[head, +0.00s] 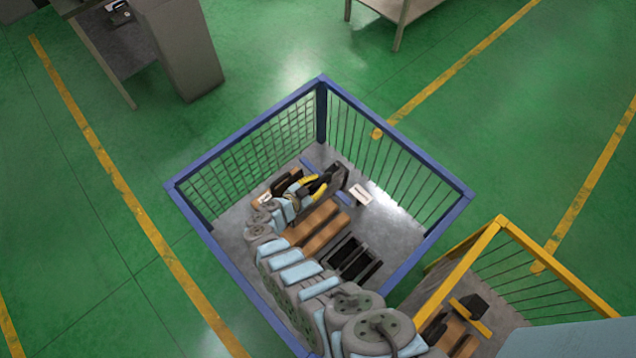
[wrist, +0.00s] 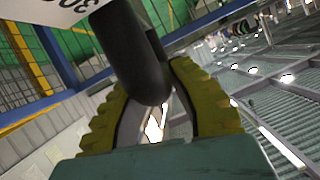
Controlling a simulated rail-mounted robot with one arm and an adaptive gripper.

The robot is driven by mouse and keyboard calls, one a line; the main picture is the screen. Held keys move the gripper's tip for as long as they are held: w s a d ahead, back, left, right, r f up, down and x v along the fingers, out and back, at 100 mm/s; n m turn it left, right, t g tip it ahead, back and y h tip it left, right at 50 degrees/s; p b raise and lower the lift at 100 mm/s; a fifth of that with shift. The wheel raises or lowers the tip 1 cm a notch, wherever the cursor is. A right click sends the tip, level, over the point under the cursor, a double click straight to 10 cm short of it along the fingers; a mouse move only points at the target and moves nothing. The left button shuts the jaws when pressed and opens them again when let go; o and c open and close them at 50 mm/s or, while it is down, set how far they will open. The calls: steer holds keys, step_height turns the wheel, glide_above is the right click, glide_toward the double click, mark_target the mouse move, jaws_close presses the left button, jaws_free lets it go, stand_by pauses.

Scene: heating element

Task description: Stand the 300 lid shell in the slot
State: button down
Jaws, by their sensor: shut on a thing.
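My gripper (head: 312,184) is inside the blue-rimmed bin in the head view, its yellow fingers shut on a dark piece, which I take to be the 300 lid shell (head: 337,177). In the wrist view a rounded black part of the shell (wrist: 133,52) sits between the two ribbed yellow fingers of my gripper (wrist: 155,108). A white face marked 300 (wrist: 62,50) shows upside down at the upper left there; I cannot tell whether it belongs to the shell. The slot cannot be made out for certain; the shell's lower end is hidden.
The blue bin (head: 420,241) has mesh walls. Brown blocks (head: 325,231) and dark open compartments (head: 350,258) lie on its floor, with a white label (head: 360,194) close by the shell. A yellow-rimmed bin (head: 466,265) stands at right. Bare floor shows at the bin's right side.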

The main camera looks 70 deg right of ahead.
step_height(320, 180, down, 32)
steer(key=b, duration=3.1)
steer(key=shift+b, duration=0.4)
steer(key=shift+f, duration=0.1)
steer(key=c, duration=1)
jaws_free()
steer(key=shift+d, duration=0.1)
